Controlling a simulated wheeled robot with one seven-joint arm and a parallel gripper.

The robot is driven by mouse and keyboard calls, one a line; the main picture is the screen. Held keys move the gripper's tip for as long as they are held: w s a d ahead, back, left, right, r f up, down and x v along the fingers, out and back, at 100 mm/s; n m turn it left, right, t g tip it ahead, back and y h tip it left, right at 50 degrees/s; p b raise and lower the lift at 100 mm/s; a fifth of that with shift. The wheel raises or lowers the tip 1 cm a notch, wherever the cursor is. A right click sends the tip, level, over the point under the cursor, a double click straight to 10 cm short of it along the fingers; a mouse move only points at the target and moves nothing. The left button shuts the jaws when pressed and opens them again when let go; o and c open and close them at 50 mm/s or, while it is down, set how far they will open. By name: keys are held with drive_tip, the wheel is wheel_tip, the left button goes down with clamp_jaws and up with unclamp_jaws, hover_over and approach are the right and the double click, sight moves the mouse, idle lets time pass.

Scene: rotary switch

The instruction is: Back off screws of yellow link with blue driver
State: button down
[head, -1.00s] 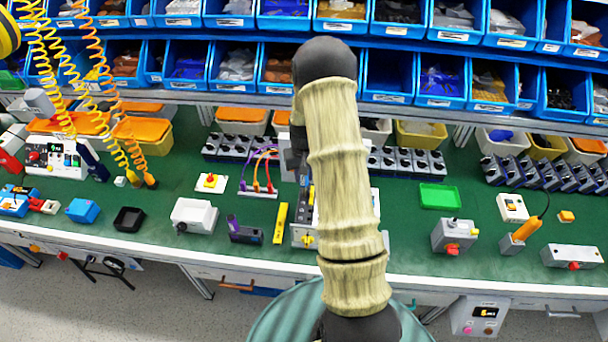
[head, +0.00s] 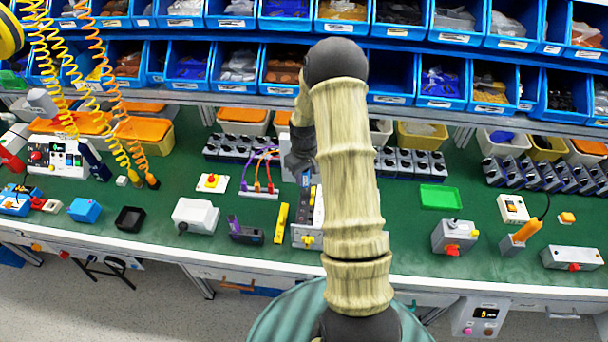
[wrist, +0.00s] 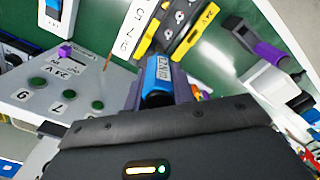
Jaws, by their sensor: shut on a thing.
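The yellow link (wrist: 180,32), a yellow bar with black parts and white labels, lies at the top middle of the wrist view. The blue driver (wrist: 158,78), with a pale label, is between the jaws of my gripper (wrist: 160,92). My gripper is shut on it, and it points towards the yellow link. Its tip is hidden, so I cannot tell whether it touches a screw. In the head view my gripper (head: 300,165) is largely hidden behind my arm.
A grey panel (wrist: 50,85) with green buttons and a purple knob is left in the wrist view. A black part with a purple end (head: 245,232) and a white box (head: 195,215) lie left of the strip. Blue bins (head: 390,85) line the back.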

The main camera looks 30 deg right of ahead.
drive_tip(key=shift+n+p, duration=0.3)
drive_tip(key=shift+n, duration=0.9)
drive_tip(key=shift+r, duration=0.5)
drive_tip(key=shift+r+p, duration=1.95)
drive_tip(key=shift+r, duration=0.6)
drive_tip(key=shift+f, duration=0.1)
drive_tip(key=s+a+f+m+b, duration=0.1)
drive_tip(key=s+a+f+m, duration=0.1)
drive_tip(key=a+f, duration=0.3)
drive_tip(key=s+a+f+m+b, duration=0.1)
drive_tip(key=a+f, duration=0.4)
drive_tip(key=a, duration=0.5)
drive_tip(key=shift+s+f+m, duration=0.35)
drive_tip(key=shift+s+m, duration=0.3)
drive_tip(key=shift+m, duration=0.25)
